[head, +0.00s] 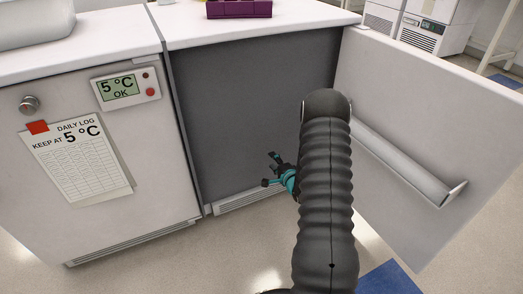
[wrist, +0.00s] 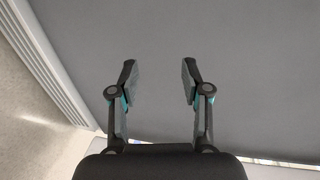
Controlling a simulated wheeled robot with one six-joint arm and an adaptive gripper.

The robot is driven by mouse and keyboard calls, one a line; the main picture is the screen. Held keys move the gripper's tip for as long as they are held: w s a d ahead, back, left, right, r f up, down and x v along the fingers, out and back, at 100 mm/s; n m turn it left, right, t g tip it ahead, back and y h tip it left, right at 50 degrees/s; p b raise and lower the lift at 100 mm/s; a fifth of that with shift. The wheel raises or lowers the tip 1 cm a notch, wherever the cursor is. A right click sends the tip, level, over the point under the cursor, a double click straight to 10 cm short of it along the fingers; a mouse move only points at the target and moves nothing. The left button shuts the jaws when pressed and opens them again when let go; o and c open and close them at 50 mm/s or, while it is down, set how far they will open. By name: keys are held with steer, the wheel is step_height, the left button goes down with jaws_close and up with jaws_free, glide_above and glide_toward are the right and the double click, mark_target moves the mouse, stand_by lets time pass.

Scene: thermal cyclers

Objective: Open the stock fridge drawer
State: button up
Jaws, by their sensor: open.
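In the head view, a white door (head: 430,120) with a long bar handle (head: 405,165) stands swung wide open at the right of the middle unit. Behind my arm, the unit shows a flat dark grey face (head: 245,110); I see no handle on it, and I cannot tell whether it is a drawer front. My gripper (head: 269,170) is in front of this face, low down, left of the open door. In the wrist view my gripper (wrist: 158,72) is open and empty, with the grey face (wrist: 230,70) filling most of the picture beyond its fingers.
A white fridge (head: 130,160) at the left has a 5 °C display (head: 125,88), a lock and a daily log sheet (head: 80,165). A purple rack (head: 240,8) sits on the white counter (head: 190,25). A vent grille (head: 250,200) runs below the grey face.

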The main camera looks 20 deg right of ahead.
mark_target(263, 150)
steer(key=x, duration=1.1)
steer(key=shift+w, duration=0.35)
jaws_close()
